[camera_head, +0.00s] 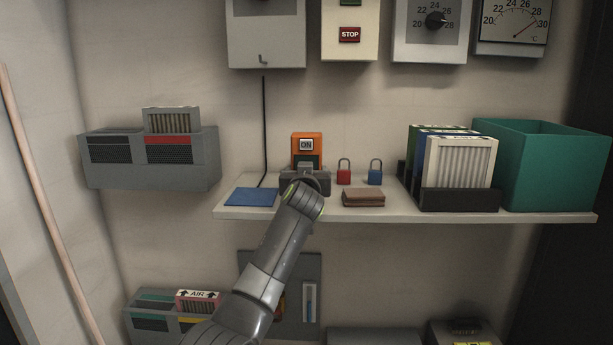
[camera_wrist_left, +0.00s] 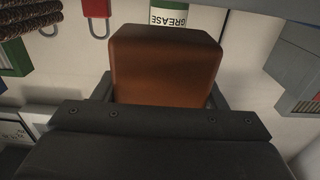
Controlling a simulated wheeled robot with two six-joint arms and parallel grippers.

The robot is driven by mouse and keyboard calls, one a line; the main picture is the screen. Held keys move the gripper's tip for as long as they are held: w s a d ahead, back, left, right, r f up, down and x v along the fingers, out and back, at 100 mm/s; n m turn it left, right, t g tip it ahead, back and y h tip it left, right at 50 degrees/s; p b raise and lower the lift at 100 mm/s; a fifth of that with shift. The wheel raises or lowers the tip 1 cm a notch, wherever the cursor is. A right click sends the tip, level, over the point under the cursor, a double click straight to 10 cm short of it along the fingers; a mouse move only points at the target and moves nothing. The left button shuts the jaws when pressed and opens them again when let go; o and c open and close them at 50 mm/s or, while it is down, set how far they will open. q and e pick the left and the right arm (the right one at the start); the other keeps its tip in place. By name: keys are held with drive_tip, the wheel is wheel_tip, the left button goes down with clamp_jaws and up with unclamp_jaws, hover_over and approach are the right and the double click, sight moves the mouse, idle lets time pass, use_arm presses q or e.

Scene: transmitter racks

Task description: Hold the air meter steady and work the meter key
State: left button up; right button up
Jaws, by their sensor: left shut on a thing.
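The orange air meter (camera_head: 307,141) stands upright on the wall shelf, its small display reading "ON". My left gripper (camera_head: 305,172) reaches up to it from below and in front, and covers its lower part. In the left wrist view the gripper (camera_wrist_left: 162,95) is shut on the orange meter body (camera_wrist_left: 165,62), one finger on each side. I cannot make out the meter key; the gripper may hide it. My right gripper is in neither view.
On the shelf (camera_head: 408,216), a blue pad (camera_head: 252,197) lies left of the meter; red (camera_head: 343,177) and blue (camera_head: 375,177) padlocks and a brown wallet (camera_head: 363,198) lie right. Filters (camera_head: 459,165) and a teal bin (camera_head: 556,170) stand farther right. A grease container (camera_wrist_left: 169,14) shows beyond the meter.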

use_arm(q)
drive_tip(key=shift+w, duration=0.35)
drive_tip(key=w+b, duration=0.1)
drive_tip(key=w+f+b, duration=0.1)
drive_tip(key=shift+w+b, duration=0.2)
drive_tip(key=shift+b, duration=0.2)
drive_tip(key=shift+w, duration=0.15)
drive_tip(key=shift+r, duration=0.25)
drive_tip(key=shift+a+f+b, duration=0.1)
drive_tip(key=shift+f+b, duration=0.2)
drive_tip(key=shift+b, duration=0.1)
drive_tip(key=shift+w+f, duration=0.2)
drive_tip(key=shift+f, duration=0.3)
drive_tip(key=shift+s+r, duration=0.1)
